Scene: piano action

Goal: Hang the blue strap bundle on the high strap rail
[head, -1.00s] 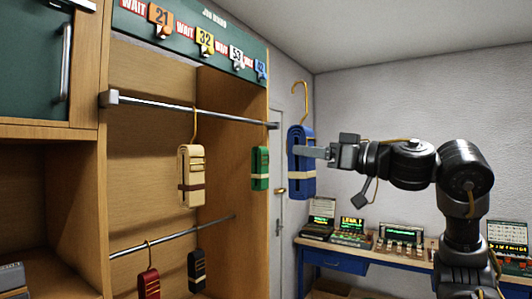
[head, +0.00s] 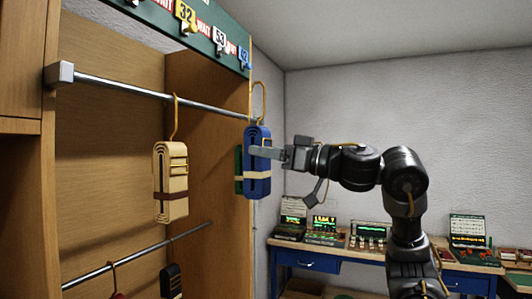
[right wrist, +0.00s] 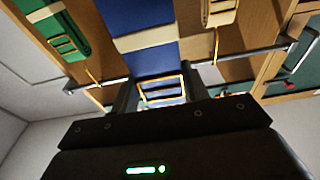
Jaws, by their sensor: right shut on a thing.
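The blue strap bundle (head: 257,172) hangs upright from my right gripper (head: 262,152), which is shut on it. Its brass hook (head: 263,98) points up, near the right end of the high strap rail (head: 140,92); I cannot tell whether it touches the rail. The bundle also fills the upper middle of the right wrist view (right wrist: 140,40). A cream bundle (head: 171,182) hangs on the high rail to its left. A green bundle (head: 239,170) is partly hidden behind the blue one; it also shows in the right wrist view (right wrist: 55,28). My left gripper is not in view.
The wooden cabinet's side panel (head: 205,150) stands behind the blue bundle. A lower rail (head: 135,258) carries a black bundle (head: 171,281) and a red one at the frame's bottom edge. A blue workbench (head: 320,262) with small devices stands at the right.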

